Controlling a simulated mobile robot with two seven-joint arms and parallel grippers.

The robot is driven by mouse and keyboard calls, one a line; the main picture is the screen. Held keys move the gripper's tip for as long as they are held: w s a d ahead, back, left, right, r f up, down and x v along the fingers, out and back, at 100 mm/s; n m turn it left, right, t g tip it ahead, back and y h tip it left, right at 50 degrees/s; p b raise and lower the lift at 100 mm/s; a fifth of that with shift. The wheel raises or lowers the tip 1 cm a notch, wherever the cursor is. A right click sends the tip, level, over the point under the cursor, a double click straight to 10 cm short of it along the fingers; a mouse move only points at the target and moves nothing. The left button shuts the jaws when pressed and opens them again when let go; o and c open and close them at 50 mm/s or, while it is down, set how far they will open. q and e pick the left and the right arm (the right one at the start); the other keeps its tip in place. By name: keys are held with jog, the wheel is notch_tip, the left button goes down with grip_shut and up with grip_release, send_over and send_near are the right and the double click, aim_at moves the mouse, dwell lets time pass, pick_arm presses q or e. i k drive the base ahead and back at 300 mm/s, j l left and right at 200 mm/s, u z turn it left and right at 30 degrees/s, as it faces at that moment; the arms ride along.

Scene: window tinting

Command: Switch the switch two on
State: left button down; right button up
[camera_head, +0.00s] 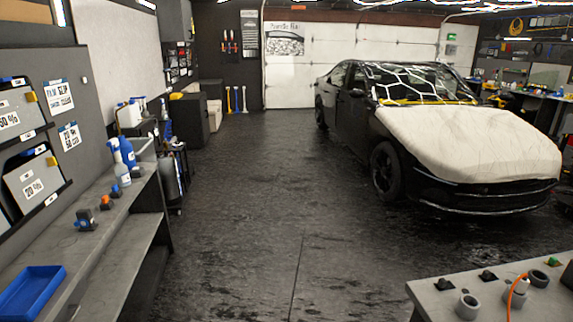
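Small black switch-like boxes sit on the grey bench at the lower right: one near its left end (445,284), one further right (488,276), and one with a green top (554,262). I cannot read any labels, so I cannot tell which is switch two or whether any is on. Neither of my grippers is in view.
The bench (425,297) also holds grey round holders (467,305) and an orange cable (514,292). A shelf (125,225) with bottles (122,165) and a blue tray (30,291) runs along the left. A black car (378,170) stands at right. The middle floor is clear.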

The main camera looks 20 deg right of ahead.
aim_at(486, 275)
jog(key=i+z, duration=0.4)
jog(key=i+j+z, duration=0.15)
jog(key=z, duration=0.3)
jog(key=i+j+z, duration=0.55)
jog(key=z, duration=0.25)
jog(key=i+j+z, duration=0.15)
jog(key=z, duration=0.2)
jog(key=i+j+z, duration=0.1)
jog(key=j+z, duration=0.3)
jog(key=i+j+z, duration=0.1)
jog(key=z, duration=0.3)
jog(key=j+z, duration=0.3)
jog(key=z, duration=0.15)
jog(key=i+j+z, duration=0.1)
jog(key=j+z, duration=0.15)
jog(key=z, duration=0.15)
jog(key=j+z, duration=0.25)
jog(key=z, duration=0.15)
jog(key=j+z, duration=0.6)
jog(key=z, duration=0.15)
